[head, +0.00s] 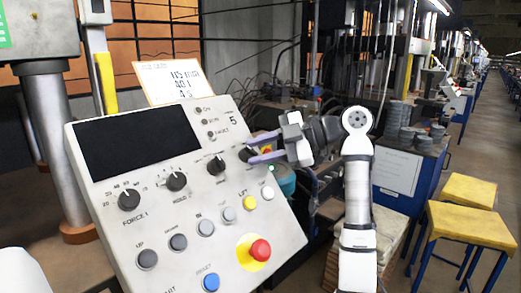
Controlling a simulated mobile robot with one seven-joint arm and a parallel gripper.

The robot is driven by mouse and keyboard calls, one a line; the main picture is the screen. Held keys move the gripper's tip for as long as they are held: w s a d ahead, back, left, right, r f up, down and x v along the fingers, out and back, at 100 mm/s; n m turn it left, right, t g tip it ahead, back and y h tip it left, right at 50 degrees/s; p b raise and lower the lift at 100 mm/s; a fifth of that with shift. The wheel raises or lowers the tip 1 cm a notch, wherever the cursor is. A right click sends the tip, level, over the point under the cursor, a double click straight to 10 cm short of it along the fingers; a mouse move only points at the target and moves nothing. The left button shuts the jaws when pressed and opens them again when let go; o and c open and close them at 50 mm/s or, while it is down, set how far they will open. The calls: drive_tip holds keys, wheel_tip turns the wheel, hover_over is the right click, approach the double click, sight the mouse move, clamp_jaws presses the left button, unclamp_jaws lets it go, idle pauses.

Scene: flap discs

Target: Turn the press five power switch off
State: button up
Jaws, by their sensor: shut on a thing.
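The press control panel (110,200), marked 5, is a tilted pale box with a dark screen, filling the left and middle of the view. The exact angle of the switch handle cannot be made out.
Black knobs (176,181) run across the panel, with several buttons below. A red stop button (260,250) on yellow sits lower right. A paper card (172,82) stands on top. Yellow stools (473,222) and stacked discs (398,115) stand at right.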

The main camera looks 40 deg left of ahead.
drive_tip(key=o, duration=1)
drive_tip(key=shift+c, duration=0.2)
drive_tip(key=b+v, duration=0.2)
drive_tip(key=v, duration=1.2)
drive_tip(key=shift+b, duration=0.35)
